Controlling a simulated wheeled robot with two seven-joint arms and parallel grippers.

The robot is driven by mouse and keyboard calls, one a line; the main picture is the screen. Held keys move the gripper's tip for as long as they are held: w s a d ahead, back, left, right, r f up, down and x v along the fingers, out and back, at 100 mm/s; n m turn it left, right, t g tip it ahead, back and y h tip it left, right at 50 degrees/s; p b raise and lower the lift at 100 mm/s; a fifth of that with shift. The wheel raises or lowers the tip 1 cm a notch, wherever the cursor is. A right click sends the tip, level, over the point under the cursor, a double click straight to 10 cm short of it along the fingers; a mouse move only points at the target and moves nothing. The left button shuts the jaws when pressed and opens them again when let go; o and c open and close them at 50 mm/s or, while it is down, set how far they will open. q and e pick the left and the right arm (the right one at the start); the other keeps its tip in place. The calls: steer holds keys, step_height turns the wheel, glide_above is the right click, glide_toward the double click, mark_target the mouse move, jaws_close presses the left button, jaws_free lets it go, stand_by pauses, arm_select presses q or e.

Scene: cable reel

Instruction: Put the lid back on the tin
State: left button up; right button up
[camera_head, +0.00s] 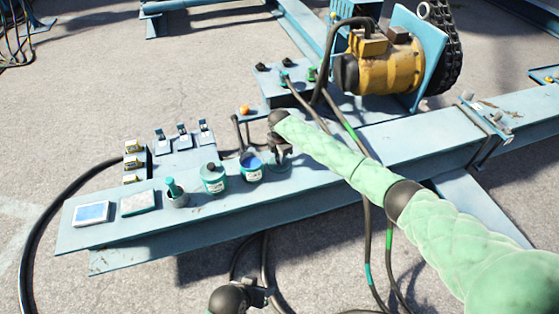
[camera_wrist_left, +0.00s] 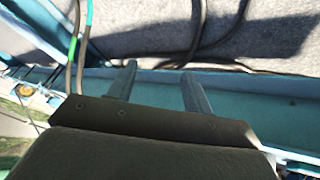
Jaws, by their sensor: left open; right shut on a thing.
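An open tin (camera_head: 251,173) with a pale label and blue contents stands upright on the blue steel beam. My right gripper (camera_head: 280,160) points down just right of this tin, apart from it. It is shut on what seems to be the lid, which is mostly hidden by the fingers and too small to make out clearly. My left gripper (camera_head: 262,291) is low in front of the beam, and its fingers are open and empty in the left wrist view (camera_wrist_left: 156,88).
A similar tin (camera_head: 213,182) with a dark knob on top stands left of the open one. Further left are a green-handled pot (camera_head: 176,195) and two flat pads. Cables hang in front of the beam.

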steer(key=r, duration=0.4)
steer(key=shift+d+r, duration=0.15)
steer(key=shift+d, duration=0.1)
arm_select(q)
steer(key=shift+t, duration=0.3)
steer(key=shift+d+f+b, duration=0.15)
steer(key=shift+f+b, duration=0.45)
steer(key=shift+f, duration=2.05)
arm_select(e)
steer(key=d+r, duration=0.6)
steer(key=d, duration=0.5)
steer(key=shift+w+r, duration=0.2)
steer(key=shift+r, duration=0.15)
steer(key=shift+d, duration=0.1)
steer(key=s+d+r+m, duration=0.4)
steer(key=r+m, duration=0.3)
steer(key=m, duration=0.5)
steer(key=s+d+r+m, duration=0.4)
steer(key=s+r+m, duration=0.2)
steer(key=m, duration=0.6)
step_height(320, 180, up, 2)
steer(key=shift+s+d+r+m, duration=0.1)
steer(key=shift+s+d+m, duration=0.05)
steer(key=shift+d+m, duration=0.2)
